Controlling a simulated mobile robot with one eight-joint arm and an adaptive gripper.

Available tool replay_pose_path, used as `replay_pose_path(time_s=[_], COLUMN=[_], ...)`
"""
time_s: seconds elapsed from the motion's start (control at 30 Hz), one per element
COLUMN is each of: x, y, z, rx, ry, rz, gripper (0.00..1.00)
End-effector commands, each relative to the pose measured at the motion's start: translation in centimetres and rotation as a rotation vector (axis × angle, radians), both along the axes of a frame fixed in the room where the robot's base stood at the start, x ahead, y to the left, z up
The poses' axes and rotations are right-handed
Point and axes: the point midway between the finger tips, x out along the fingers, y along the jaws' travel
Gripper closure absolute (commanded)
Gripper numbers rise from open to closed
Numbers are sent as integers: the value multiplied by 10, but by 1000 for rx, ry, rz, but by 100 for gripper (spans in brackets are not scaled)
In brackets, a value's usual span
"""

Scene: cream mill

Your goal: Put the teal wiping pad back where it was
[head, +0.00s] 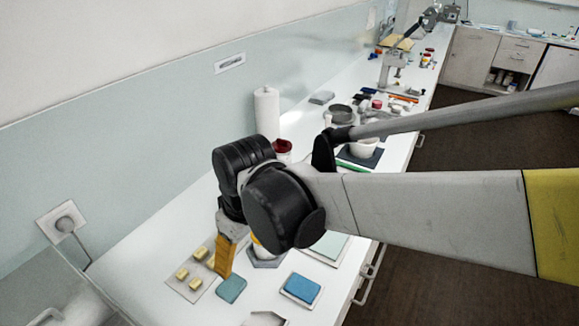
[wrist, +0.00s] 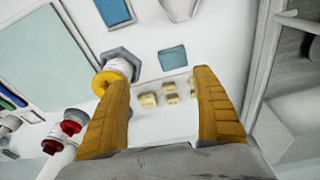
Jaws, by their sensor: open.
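The teal wiping pad (head: 231,289) lies flat on the white counter, just in front of my gripper (head: 226,262) in the head view. In the wrist view the pad (wrist: 172,58) lies beyond my open fingertips (wrist: 160,82), nearly between them in the picture. Nothing is between the fingers, and they are apart from the pad. A blue pad (head: 300,288) sits in a shallow white tray to its right; it also shows in the wrist view (wrist: 115,11).
A pale mat (head: 181,286) with several small yellow blocks (head: 195,285) lies left of the pad. A yellow-rimmed jar (wrist: 115,70) stands on a grey hexagonal base (head: 268,263) close to my gripper. A paper roll (head: 267,112) stands farther back.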

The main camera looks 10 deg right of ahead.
Motion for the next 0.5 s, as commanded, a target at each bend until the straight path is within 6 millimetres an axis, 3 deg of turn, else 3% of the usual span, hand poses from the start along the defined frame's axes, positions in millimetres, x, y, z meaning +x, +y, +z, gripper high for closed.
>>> replay_pose_path(time_s=[0.1, 0.3, 0.5], x=[-4, -25, -45], y=[-60, -152, -201], z=[21, 42, 45], rx=[46, 125, 170], ry=[-86, -261, -382], rz=[-182, -504, -699], gripper=[22, 22, 22])
